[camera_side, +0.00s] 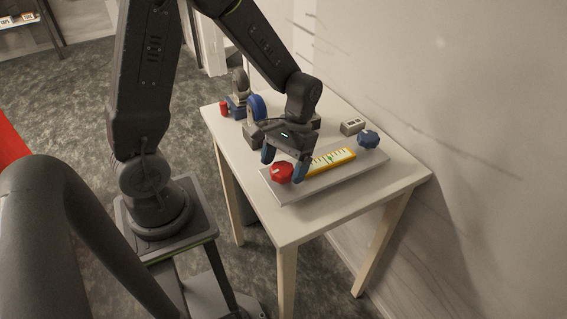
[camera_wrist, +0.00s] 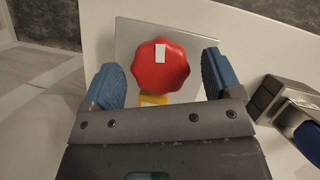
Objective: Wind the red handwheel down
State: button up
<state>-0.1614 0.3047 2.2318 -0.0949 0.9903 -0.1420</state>
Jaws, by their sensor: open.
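The red handwheel (camera_side: 281,173) sits at the near left end of a pale grey plate (camera_side: 330,182) on the table. In the wrist view the red handwheel (camera_wrist: 160,64) shows a scalloped rim and a white mark near its upper middle. My gripper (camera_side: 285,166) is open, with one blue fingertip on each side of the wheel in the side view. In the wrist view the fingers of my gripper (camera_wrist: 164,80) stand left and right of the wheel, with gaps between them and its rim. A yellow scale (camera_side: 330,162) with markings lies beside the wheel on the plate.
A blue knob (camera_side: 368,139) is at the plate's far end, with a small grey block (camera_side: 352,127) near it. Clamp-like devices with blue and red parts (camera_side: 237,104) stand at the table's left back. The white table (camera_side: 300,226) is bare at its near corner.

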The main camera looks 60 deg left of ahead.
jog(key=c, duration=0.9)
jog(key=m+y, duration=0.1)
jog(key=m, duration=0.3)
jog(key=shift+d+m+y, duration=0.15)
jog(key=shift+m+y, duration=0.25)
jog(key=m+y, duration=0.1)
jog(key=m, duration=0.1)
jog(key=m+y, duration=0.1)
jog(key=m, duration=0.2)
jog(key=shift+d+m, duration=0.1)
jog(key=shift+m, duration=0.2)
jog(key=m+t+y, duration=0.1)
jog(key=m, duration=0.3)
jog(key=shift+s, duration=0.1)
jog(key=m+t+y, duration=0.1)
jog(key=m+t, duration=0.1)
jog(key=m, duration=0.3)
jog(key=shift+s+m, duration=0.1)
jog(key=shift+m, duration=0.3)
